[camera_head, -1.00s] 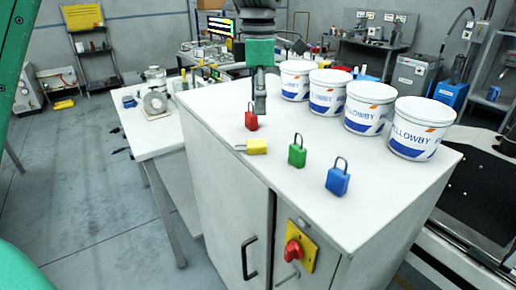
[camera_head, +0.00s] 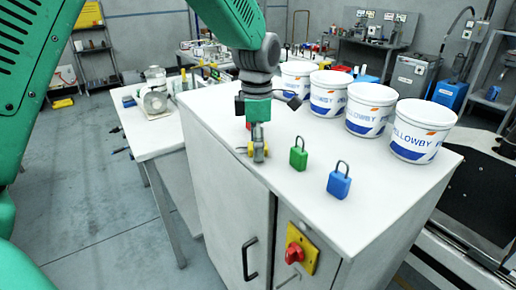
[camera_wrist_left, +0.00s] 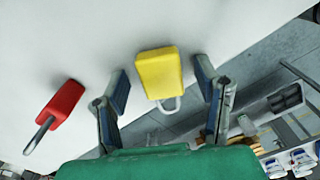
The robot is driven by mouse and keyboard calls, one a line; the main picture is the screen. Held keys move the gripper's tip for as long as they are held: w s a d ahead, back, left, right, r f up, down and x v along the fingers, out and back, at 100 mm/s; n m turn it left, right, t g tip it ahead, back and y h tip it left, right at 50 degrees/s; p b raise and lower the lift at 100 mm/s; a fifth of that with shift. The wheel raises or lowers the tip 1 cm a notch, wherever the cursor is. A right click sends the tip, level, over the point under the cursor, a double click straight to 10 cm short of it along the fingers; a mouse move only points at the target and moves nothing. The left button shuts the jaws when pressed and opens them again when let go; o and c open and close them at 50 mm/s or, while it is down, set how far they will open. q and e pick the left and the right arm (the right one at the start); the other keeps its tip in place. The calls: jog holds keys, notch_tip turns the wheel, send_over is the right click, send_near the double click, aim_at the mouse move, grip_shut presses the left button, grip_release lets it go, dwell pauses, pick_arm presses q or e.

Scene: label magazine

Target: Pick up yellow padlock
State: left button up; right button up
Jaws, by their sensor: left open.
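The yellow padlock (camera_wrist_left: 160,76) lies on the white cabinet top (camera_head: 330,220). In the left wrist view it sits between the two spread fingers of my left gripper (camera_wrist_left: 162,92), with its shackle toward the gripper's palm and a gap on each side. My left gripper is open and holds nothing. My right gripper is not in view.
A red padlock (camera_wrist_left: 60,103) lies close by, mostly hidden in the head view. A green padlock (camera_head: 298,158) and a blue padlock (camera_head: 339,184) stand to the right. Several white buckets (camera_head: 370,112) line the back edge. The cabinet's front edge is near.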

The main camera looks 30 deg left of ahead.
pick_arm(q)
jog(key=shift+s+a, duration=0.1)
jog(key=c, duration=1.3)
jog(key=shift+r, duration=0.3)
notch_tip(320, 180, up, 10)
jog(key=shift+f, duration=0.25)
